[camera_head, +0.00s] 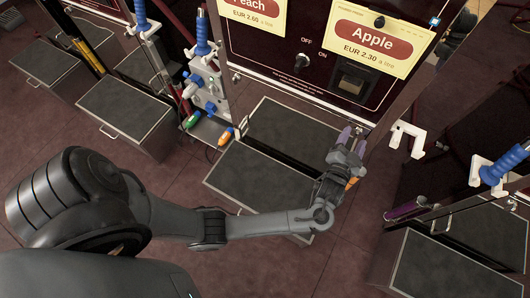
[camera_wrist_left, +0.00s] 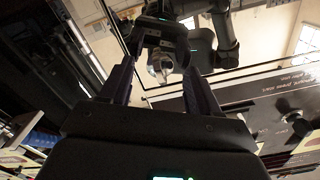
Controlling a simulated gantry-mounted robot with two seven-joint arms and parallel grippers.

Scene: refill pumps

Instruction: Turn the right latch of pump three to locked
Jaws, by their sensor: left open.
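My left gripper (camera_head: 352,137) is at the lower right corner of the dark Apple pump front (camera_head: 312,72). Its fingers are open and point up toward the panel's lower edge. In the left wrist view the two fingers (camera_wrist_left: 150,80) stand apart, with a pale rounded part (camera_wrist_left: 159,66) showing between and beyond them. I cannot tell whether that part is a latch. The latch itself cannot be made out in the head view, where the fingers cover that corner. No pump number is readable. My right gripper does not show.
A black knob (camera_head: 302,61) marked OFF and ON sits on the pump front. A white bracket (camera_head: 406,138) sticks out just right of my gripper. A blue-handled nozzle (camera_head: 203,38) hangs on the left, another (camera_head: 503,164) at right. A grey-topped box (camera_head: 262,184) stands below.

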